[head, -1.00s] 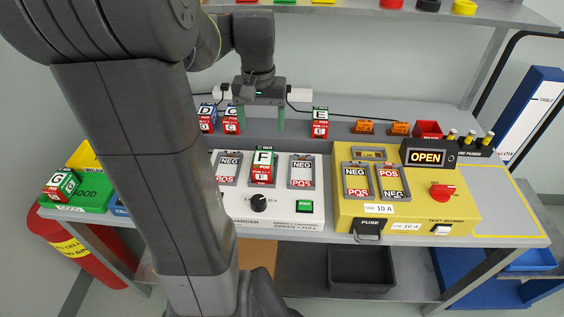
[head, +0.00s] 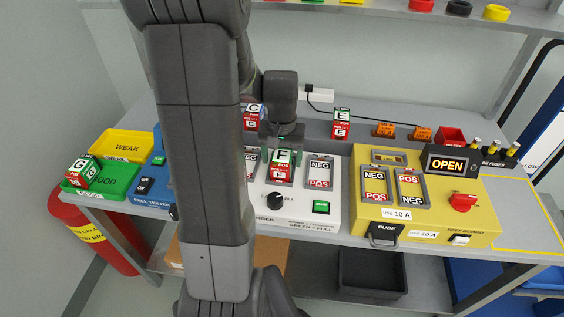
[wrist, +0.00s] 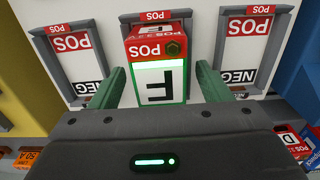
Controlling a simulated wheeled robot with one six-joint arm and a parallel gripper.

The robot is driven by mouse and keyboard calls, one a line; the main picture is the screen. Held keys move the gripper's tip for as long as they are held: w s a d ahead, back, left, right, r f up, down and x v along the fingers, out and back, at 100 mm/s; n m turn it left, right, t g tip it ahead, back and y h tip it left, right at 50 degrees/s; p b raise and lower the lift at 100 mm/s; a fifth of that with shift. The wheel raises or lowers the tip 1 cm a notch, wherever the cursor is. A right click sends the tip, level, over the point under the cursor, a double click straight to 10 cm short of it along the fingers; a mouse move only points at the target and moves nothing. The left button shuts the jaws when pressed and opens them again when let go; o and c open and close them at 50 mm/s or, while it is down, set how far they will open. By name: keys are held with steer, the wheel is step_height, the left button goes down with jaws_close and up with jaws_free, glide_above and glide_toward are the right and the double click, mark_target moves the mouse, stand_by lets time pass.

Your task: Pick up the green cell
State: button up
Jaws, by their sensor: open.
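Cell F (head: 282,165), with a green band, a white F face and a red POS end, sits in the middle bay of the white charger (head: 300,205). In the wrist view, cell F (wrist: 160,82) has a green-edged face and lies between my two green fingers. My gripper (wrist: 160,90) is open, with one finger on each side of the cell; contact is not clear. My gripper (head: 283,150) is partly hidden by its own wrist in the head view. Cell G (head: 83,172), also green-banded, lies tilted in the green GOOD tray (head: 110,188).
Charger bays either side of cell F are empty. The yellow fuse test board (head: 430,222) is to the right, and the yellow WEAK tray (head: 120,143) is at far left.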

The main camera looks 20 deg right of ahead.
steer(key=shift+f, duration=0.1)
steer(key=shift+c, duration=0.4)
steer(key=c, duration=1.4)
